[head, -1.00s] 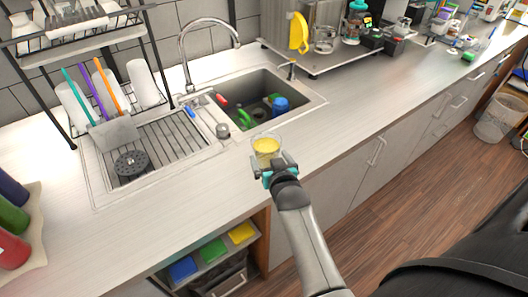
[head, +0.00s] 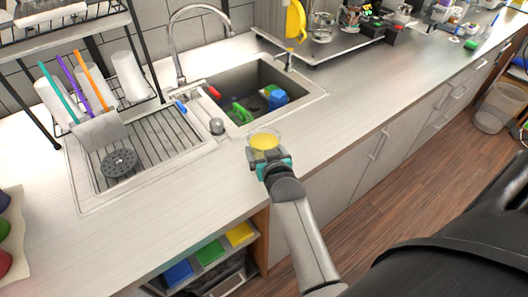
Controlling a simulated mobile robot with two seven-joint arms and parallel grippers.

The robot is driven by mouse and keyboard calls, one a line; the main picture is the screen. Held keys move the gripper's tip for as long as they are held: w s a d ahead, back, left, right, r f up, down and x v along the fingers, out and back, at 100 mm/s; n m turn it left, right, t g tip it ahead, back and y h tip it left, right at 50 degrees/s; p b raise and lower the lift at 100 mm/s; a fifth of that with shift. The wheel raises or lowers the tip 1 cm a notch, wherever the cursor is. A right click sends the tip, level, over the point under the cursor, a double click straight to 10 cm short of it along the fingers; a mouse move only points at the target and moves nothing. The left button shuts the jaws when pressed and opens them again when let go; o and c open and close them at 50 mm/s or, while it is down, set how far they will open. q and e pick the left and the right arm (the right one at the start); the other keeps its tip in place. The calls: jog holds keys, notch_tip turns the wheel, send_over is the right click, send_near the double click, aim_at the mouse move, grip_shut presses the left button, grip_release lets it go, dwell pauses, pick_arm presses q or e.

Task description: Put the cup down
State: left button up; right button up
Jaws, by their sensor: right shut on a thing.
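The cup (head: 264,139) is clear, with something yellow inside, and shows at the middle of the head view. My right gripper (head: 267,157) is shut on it from the near side. The gripper partly hides the cup's lower part. The cup looks upright, over the front part of the white counter (head: 330,128), just in front of the sink. I cannot tell whether its base touches the counter. My left gripper is not in view.
The sink (head: 285,75) behind the cup holds green, blue and red items. A drainer with a dark round strainer (head: 119,163) and a dish rack with white cups (head: 128,75) stand left. Counter either side of the cup is clear.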

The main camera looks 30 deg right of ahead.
jog(key=c, duration=0.7)
grip_shut()
